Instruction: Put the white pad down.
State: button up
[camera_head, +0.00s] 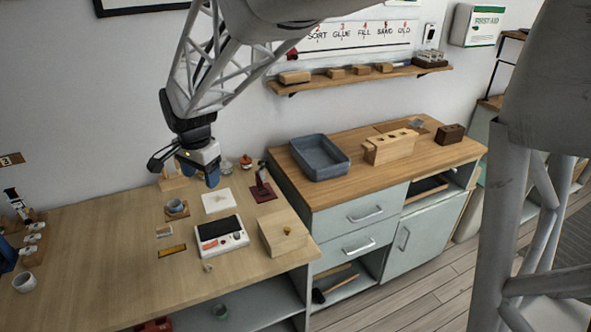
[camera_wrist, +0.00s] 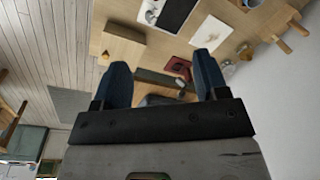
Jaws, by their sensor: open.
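A white square pad (camera_head: 217,200) with a faint mark lies flat on the light wooden table, behind the white device with a dark screen. It also shows in the wrist view (camera_wrist: 211,32), beyond the right fingertip and apart from it. My gripper (camera_head: 198,176) is above the back of the table, just behind and above the pad in the head view. Its two blue fingers are spread in the wrist view (camera_wrist: 163,72), and I see nothing held between them.
The white device (camera_head: 221,236) and a wooden box (camera_head: 284,234) stand in front of the pad. A dark red mat (camera_head: 263,193) with an upright tool is to its right. A cup on a wooden coaster (camera_head: 176,208) is to its left. The table's left middle is clear.

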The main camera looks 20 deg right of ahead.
jog(key=s+d+r+n, duration=0.1)
jog(key=s+d+n, duration=0.2)
jog(key=s, duration=0.7)
jog(key=s+d+r+n+t, duration=0.1)
jog(key=s+d+n, duration=0.3)
jog(key=s, duration=0.6)
jog(key=s+d+r+n, duration=0.1)
jog(key=s+d+n, duration=0.2)
jog(key=s, duration=0.7)
jog(key=shift+d, duration=1)
jog(key=shift+r, duration=0.1)
jog(key=shift+o, duration=0.5)
